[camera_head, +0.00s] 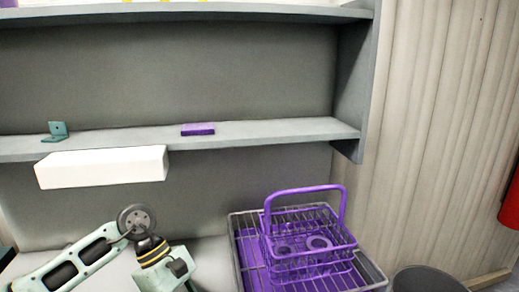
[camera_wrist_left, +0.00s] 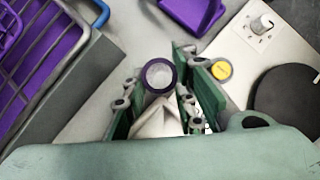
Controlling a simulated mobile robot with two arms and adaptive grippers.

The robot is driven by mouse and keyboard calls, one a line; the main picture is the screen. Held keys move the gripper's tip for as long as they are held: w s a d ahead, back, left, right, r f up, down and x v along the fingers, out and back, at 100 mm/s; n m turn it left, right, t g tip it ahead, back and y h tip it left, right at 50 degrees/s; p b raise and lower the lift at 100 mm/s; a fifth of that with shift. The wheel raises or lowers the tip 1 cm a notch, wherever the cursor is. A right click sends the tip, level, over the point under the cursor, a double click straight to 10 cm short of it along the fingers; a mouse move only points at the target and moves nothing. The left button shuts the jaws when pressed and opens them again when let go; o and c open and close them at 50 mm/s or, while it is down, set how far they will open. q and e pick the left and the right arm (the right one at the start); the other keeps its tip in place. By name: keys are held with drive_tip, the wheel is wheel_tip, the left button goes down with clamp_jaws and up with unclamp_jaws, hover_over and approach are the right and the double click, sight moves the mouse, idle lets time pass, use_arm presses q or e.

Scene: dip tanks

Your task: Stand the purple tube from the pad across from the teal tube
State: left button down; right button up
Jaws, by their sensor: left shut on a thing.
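My left gripper (camera_wrist_left: 160,92) is shut on a round tube with a purple rim (camera_wrist_left: 160,75), seen end-on between the green fingers in the left wrist view. The tube's lower part is hidden by the gripper, so its tilt is unclear. In the head view my left arm comes in at the bottom left, its fingers out of frame. A purple wire carrier (camera_head: 310,240) with a tall handle stands on a grey-edged, purple-floored wire tray (camera_head: 245,262), with round ring shapes inside the carrier. I cannot make out a teal tube. My right gripper is not in view.
A device with a knob (camera_wrist_left: 262,25), a yellow button (camera_wrist_left: 221,70) and a dark disc (camera_wrist_left: 287,100) is right of the gripper. A shelf (camera_head: 270,133) above holds a teal bracket (camera_head: 57,131) and a purple block (camera_head: 197,129). A dark bin (camera_head: 428,279) stands at right.

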use_arm(q)
drive_tip(key=s+a+m+g+y, duration=0.1)
drive_tip(key=s+a+m+y, duration=0.1)
drive_tip(key=s+m, duration=0.1)
drive_tip(key=s+a+m+g+y, duration=0.1)
drive_tip(key=s+a+m+y, duration=0.1)
drive_tip(key=m, duration=0.3)
drive_tip(key=s+a+m+g+y, duration=0.1)
drive_tip(key=s+a+m, duration=0.1)
drive_tip(key=s+m, duration=0.2)
drive_tip(key=shift+s+a+f+y, duration=0.1)
drive_tip(key=shift+s+a+y, duration=0.1)
drive_tip(key=shift+y, duration=0.2)
